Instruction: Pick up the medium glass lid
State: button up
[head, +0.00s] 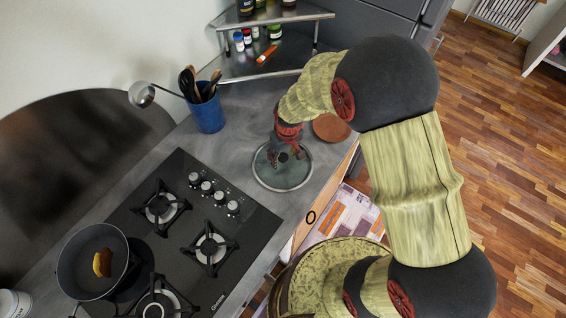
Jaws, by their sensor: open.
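The glass lid (284,178) is round, with a pale metal rim and greenish see-through glass.
A black gas stove (185,235) with a frying pan (75,275) is at the left. A blue utensil holder (208,115) stands behind the lid. A brown round board (331,128) lies close to the lid's right. A metal corner shelf (262,76) holds bottles at the back.

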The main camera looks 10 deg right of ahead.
jog(key=shift+f, duration=0.1)
jog(key=shift+c, duration=1.3)
grip_shut()
